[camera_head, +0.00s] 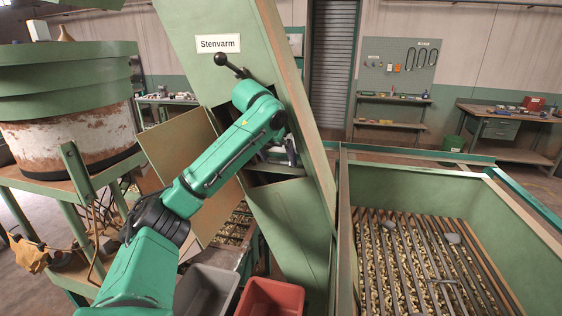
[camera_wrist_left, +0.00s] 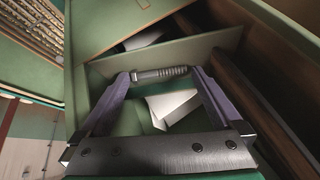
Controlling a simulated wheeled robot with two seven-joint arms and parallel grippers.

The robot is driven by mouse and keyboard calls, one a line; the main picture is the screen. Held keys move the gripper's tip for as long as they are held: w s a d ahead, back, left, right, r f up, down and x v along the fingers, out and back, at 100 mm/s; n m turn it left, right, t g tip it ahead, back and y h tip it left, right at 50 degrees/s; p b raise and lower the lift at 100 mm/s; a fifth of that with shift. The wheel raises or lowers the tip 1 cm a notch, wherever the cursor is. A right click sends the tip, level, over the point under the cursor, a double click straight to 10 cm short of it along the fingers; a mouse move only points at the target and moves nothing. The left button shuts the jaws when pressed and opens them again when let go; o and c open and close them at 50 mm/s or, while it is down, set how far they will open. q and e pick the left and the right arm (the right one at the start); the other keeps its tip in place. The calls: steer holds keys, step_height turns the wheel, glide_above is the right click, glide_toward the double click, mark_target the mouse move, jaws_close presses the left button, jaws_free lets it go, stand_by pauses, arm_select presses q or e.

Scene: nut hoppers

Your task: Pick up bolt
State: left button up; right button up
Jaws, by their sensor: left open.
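My left gripper (camera_head: 288,152) reaches into the opening of the tilted green hopper (camera_head: 290,225) labelled "Stenvarm". In the left wrist view its two fingers (camera_wrist_left: 160,82) are spread wide. A dark grey ridged metal piece, which looks like the bolt (camera_wrist_left: 161,74), lies crosswise between the fingertips. Its ends appear close to both tips; I cannot tell whether they touch. The bolt cannot be made out in the head view, where the arm and hopper hide the spot. My right gripper is not in view.
The hopper walls (camera_wrist_left: 205,55) are close around the gripper, with a pale angular piece (camera_wrist_left: 172,108) inside. A grey bin (camera_head: 207,290) and a red bin (camera_head: 270,297) stand below. A large green trough (camera_head: 525,255) with bars is at right.

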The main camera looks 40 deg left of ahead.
arm_select(q)
steer(key=shift+w+f, duration=0.15)
steer(key=shift+w, duration=0.1)
steer(key=c, duration=0.8)
steer(key=shift+c, duration=1.1)
steer(key=shift+s, duration=0.1)
